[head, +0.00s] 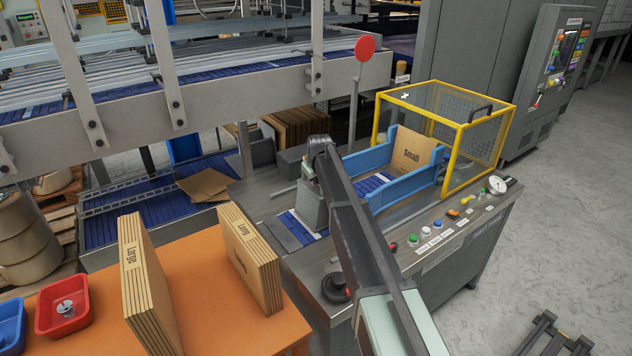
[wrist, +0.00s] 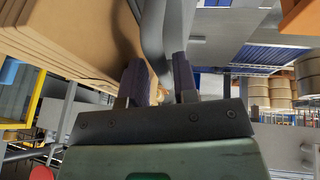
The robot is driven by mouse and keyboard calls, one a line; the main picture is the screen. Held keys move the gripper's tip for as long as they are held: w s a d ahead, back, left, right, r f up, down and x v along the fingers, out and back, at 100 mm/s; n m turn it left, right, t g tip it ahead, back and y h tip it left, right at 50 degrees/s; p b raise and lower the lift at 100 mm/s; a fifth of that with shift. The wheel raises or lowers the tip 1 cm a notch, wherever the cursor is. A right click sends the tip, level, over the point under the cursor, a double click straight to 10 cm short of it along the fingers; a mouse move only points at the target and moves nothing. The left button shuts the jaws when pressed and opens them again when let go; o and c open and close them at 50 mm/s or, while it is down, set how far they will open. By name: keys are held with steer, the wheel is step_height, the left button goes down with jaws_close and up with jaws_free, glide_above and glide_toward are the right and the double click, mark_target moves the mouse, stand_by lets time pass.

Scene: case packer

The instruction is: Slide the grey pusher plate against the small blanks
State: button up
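The small blanks (head: 412,150), brown card marked "Small", stand between the blue side guides inside the yellow-framed cage. A grey upright block (head: 313,207) to their left, beside my arm, appears to be the pusher plate, with a clear gap to the blanks. My arm covers part of it. In the wrist view, the two dark fingers of my gripper (wrist: 157,62) stand apart on either side of a curved grey bar (wrist: 163,30). I cannot tell whether they touch it. Layered brown board (wrist: 55,38) is close at upper left. The fingertips are hidden in the head view.
The yellow cage (head: 459,155) rises around the blanks. Buttons (head: 437,238) line the machine's front edge. An orange table (head: 215,318) at lower left holds stacks of larger blanks (head: 143,285) and a red tray (head: 63,310). A red disc (head: 365,48) stands on a post behind.

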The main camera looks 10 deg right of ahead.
jaws_close()
steer(key=shift+s+a, duration=0.25)
steer(key=shift+a, duration=0.3)
jaws_free()
steer(key=p+v, duration=0.9)
steer(key=v, duration=0.1)
steer(key=shift+s+d+r+p, duration=0.1)
steer(key=shift+s+r+p, duration=0.1)
steer(key=shift+r+p, duration=0.2)
